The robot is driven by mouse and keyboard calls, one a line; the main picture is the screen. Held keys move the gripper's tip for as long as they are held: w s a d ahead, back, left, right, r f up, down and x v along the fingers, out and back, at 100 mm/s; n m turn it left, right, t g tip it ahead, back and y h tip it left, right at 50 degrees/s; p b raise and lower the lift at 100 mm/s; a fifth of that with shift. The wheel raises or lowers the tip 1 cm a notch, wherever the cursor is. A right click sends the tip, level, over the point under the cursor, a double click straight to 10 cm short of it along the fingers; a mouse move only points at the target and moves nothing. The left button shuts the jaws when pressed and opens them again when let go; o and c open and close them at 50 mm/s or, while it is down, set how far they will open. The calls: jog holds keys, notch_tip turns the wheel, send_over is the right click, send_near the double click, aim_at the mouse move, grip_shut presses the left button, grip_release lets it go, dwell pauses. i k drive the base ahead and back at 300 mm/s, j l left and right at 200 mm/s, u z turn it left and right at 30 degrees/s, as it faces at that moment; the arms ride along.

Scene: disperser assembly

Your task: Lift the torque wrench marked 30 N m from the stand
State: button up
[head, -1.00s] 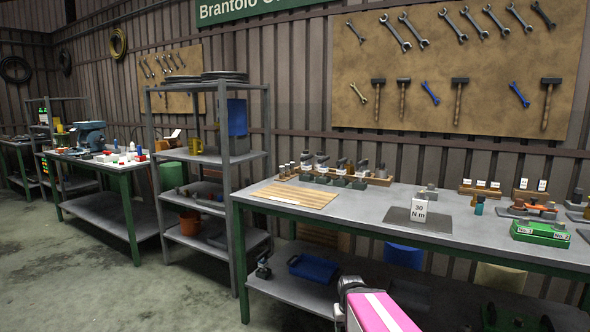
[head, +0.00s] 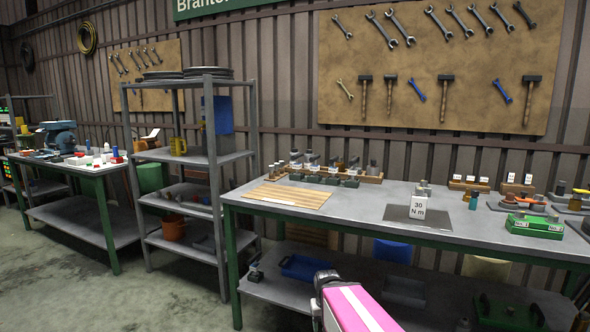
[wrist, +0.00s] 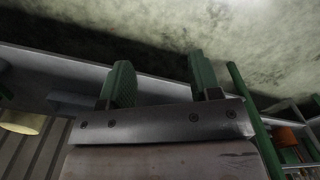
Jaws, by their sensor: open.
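A white card reading "30 N m" (head: 418,207) stands on a dark mat (head: 398,213) on the long workbench in the head view. Along the back of that bench is a wooden rack (head: 372,179) with several upright tools and dark blocks at it. Wooden blocks with white labels (head: 470,184) stand farther right, their labels too small to read. I cannot tell which item is the 30 N m torque wrench. My gripper (wrist: 161,80) shows two green fingers apart and empty in the wrist view. In the head view, my pink arm is in front of the bench.
A slatted wooden board (head: 287,196) lies at the bench's left end. A green case (head: 535,226) sits at its right. A grey shelf unit (head: 211,120) stands left of the bench. The floor at front left is clear.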

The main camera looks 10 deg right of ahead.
aim_at(296, 165)
jog(key=i+j+z, duration=0.15)
jog(key=i+j, duration=0.2)
jog(key=i+j+z, duration=0.15)
jog(key=i+j, duration=0.15)
jog(key=j, duration=0.15)
jog(key=i+j+z, duration=0.15)
jog(key=i+j, duration=0.15)
jog(key=j, duration=0.15)
